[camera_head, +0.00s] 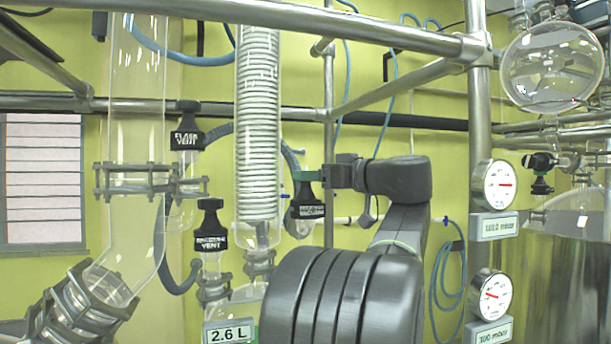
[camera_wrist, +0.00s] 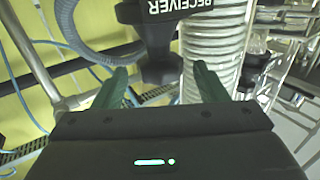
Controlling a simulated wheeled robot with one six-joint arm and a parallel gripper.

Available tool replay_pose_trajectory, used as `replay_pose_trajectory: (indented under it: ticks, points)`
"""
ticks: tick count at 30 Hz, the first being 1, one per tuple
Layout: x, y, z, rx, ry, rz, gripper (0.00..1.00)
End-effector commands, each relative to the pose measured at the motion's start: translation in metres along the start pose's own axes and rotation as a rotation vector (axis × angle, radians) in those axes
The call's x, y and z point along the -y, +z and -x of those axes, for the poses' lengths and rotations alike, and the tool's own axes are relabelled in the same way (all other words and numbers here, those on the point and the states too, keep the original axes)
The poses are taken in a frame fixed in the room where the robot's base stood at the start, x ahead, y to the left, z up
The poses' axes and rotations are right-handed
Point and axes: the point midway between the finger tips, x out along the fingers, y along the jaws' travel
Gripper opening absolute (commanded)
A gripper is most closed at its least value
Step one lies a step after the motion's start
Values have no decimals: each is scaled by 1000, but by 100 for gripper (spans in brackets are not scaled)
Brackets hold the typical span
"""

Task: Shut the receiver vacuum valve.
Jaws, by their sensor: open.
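The receiver vacuum valve (camera_head: 306,211) is a black valve with a white-lettered label, right of the glass coil condenser (camera_head: 258,130) in the head view. In the wrist view its label reads RECEIVER, and its black lower part (camera_wrist: 160,62) hangs at the top middle. My gripper (camera_head: 306,176) reaches in from the right at the valve's top. In the wrist view my gripper (camera_wrist: 161,70) is open, with one green finger on each side of the black part. I see no clear contact. How far the fingers reach around it I cannot tell.
The flask vent valve (camera_head: 187,138) and another black vent valve (camera_head: 210,232) stand left of the condenser. A steel post with two gauges (camera_head: 496,185) is at the right. Metal rails (camera_head: 400,38) cross above. Glassware and grey hoses crowd the area around the valve.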

Motion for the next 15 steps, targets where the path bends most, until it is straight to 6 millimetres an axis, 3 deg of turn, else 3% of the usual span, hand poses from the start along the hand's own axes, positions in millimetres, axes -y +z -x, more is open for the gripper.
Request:
replay_pose_trajectory:
  ticks: [6, 15]
  points:
    - [0, -1, -26, 0, -1, 1, 66]
    - [0, 0, -32, 0, 0, 1, 66]
